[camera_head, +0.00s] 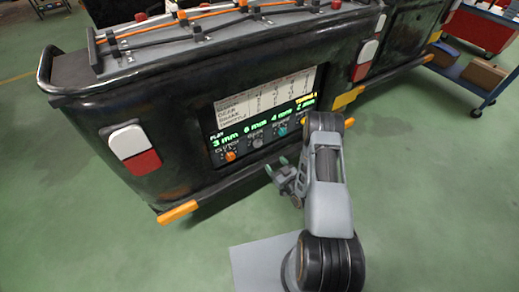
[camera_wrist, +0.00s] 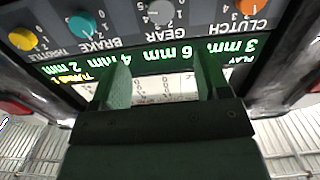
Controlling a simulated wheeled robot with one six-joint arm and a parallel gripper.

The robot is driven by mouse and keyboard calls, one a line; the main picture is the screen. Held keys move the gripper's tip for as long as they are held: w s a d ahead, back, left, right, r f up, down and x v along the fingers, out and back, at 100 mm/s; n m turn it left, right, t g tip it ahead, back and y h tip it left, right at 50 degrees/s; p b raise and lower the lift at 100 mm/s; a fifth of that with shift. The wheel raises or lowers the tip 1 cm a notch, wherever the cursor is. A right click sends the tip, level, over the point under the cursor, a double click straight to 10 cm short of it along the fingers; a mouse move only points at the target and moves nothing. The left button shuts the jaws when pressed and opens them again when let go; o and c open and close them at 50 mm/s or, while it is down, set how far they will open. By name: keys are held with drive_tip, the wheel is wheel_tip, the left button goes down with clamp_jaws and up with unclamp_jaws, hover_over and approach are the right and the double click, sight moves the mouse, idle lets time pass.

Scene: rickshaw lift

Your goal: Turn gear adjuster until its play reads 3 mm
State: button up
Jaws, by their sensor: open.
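The gear adjuster is a grey knob (camera_head: 258,142) on the dark panel at the vehicle's rear. It also shows upside down at the top of the wrist view (camera_wrist: 160,12). The green play display (camera_wrist: 160,55) reads 6 mm for gear, with clutch 3 mm, brake 4 mm and throttle 2 mm. My gripper (camera_head: 276,165) is open and empty, below and to the right of the gear knob and apart from the panel. In the wrist view its fingers (camera_wrist: 162,62) stand apart, roughly in line with the gear knob.
The orange clutch knob (camera_head: 230,155) and teal brake knob (camera_head: 283,131) flank the gear knob. A yellow throttle knob (camera_wrist: 22,38) shows in the wrist view. A printed chart (camera_head: 266,98) sits above the display. An orange bumper piece (camera_head: 177,211) juts out lower left. Green floor is clear at left.

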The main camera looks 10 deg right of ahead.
sight(259, 145)
drive_tip(key=b+x, duration=0.1)
drive_tip(key=x, duration=1.2)
drive_tip(key=shift+w+a+f+b, duration=0.1)
drive_tip(key=shift+w+f+b, duration=0.1)
drive_tip(key=shift+b, duration=0.1)
drive_tip(key=c, duration=0.9)
